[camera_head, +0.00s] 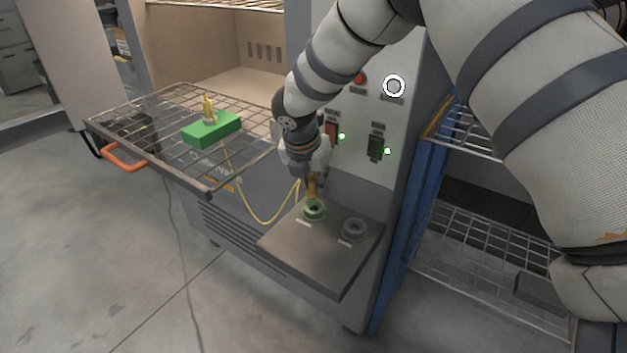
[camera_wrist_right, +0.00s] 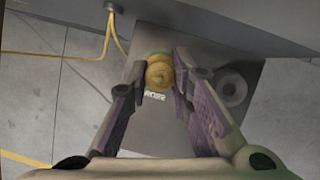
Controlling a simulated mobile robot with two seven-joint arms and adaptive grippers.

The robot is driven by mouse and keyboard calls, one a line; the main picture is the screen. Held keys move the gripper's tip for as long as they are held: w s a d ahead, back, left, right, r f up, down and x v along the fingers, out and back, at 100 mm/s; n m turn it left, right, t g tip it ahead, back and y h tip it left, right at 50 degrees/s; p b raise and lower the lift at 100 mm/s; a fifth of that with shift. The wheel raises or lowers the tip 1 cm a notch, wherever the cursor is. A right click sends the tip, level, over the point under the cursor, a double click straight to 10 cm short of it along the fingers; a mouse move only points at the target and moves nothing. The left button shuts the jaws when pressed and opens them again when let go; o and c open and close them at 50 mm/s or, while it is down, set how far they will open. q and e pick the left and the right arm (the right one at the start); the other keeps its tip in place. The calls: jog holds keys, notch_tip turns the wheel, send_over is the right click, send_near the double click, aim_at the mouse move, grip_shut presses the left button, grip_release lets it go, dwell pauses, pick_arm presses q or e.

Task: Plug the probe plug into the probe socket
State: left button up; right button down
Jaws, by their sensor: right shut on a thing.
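My right gripper (camera_head: 312,184) points down over the small grey shelf on the machine's front. It is shut on the yellow probe plug (camera_head: 312,192), which also shows between the fingertips in the right wrist view (camera_wrist_right: 158,75). The plug is upright over the green-ringed probe socket (camera_head: 314,212), its lower end at or just above the opening. I cannot tell how deep it sits. In the right wrist view the plug hides most of the socket. A thin yellow cable (camera_head: 262,218) loops from near the plug towards the machine. My left gripper is not in view.
A second, grey socket (camera_head: 354,229) is right of the green one on the shelf (camera_head: 318,262). A wire rack (camera_head: 160,112) with an orange handle sticks out at left, carrying a green block (camera_head: 211,130). A blue-framed wire shelf unit (camera_head: 470,245) stands at right.

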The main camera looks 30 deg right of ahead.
aim_at(312, 189)
jog(key=shift+f+b, duration=0.3)
jog(key=shift+f, duration=1.5)
jog(key=c, duration=1.3)
grip_release()
jog(key=shift+c, duration=0.2)
jog(key=v, duration=1.2)
